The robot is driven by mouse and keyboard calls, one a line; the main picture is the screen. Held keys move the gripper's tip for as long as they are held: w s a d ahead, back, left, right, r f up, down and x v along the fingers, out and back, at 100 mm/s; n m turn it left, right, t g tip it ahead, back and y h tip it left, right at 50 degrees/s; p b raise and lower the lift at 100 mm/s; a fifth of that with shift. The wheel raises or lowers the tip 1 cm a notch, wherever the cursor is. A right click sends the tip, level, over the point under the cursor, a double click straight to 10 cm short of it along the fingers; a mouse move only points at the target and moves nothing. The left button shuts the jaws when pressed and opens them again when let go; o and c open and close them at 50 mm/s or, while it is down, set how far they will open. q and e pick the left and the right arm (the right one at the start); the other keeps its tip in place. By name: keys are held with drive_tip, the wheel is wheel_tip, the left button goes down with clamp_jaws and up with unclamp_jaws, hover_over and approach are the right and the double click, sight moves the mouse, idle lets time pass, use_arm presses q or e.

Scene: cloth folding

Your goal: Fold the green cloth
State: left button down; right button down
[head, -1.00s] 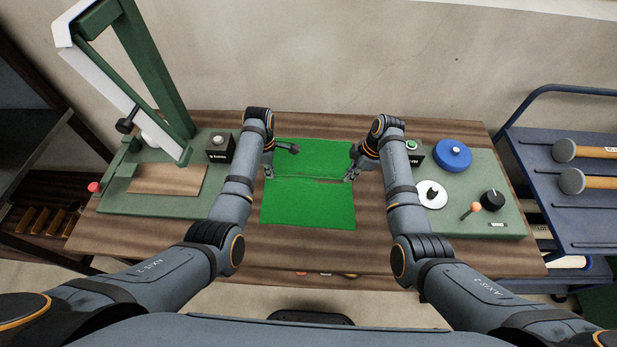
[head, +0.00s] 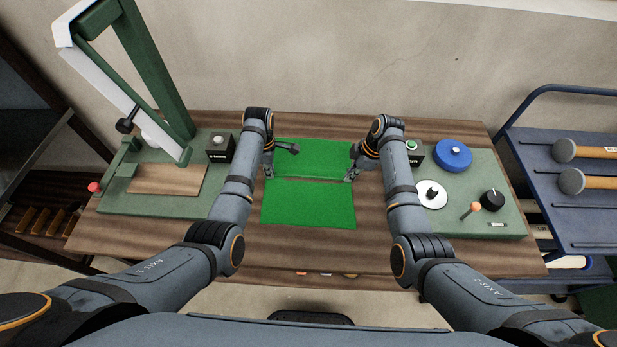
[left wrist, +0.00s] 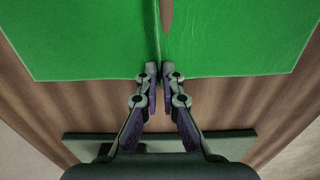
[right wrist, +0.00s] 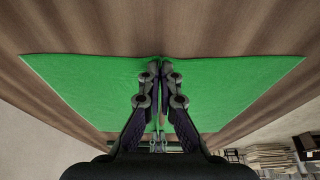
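The green cloth (head: 308,205) lies on the wooden table between my arms, with a raised crease running left to right across its middle. My left gripper (head: 269,172) is at the left end of this crease. In the left wrist view its fingertips (left wrist: 160,72) are close together with the cloth's edge pinched between them. My right gripper (head: 351,175) is at the right end of the crease. In the right wrist view its fingertips (right wrist: 160,66) are close together on the raised cloth. A narrow wood-coloured sliver (left wrist: 167,18) shows beside the crease in the left wrist view.
A green board with a black button box (head: 221,148) and a tall lamp-like frame (head: 150,75) stands at left. At right, a green panel (head: 470,178) carries a blue disc (head: 453,154) and knobs. A blue cart (head: 585,205) stands further right. The table (head: 310,250) in front is clear.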

use_arm(q)
drive_tip(key=shift+s+f, duration=0.1)
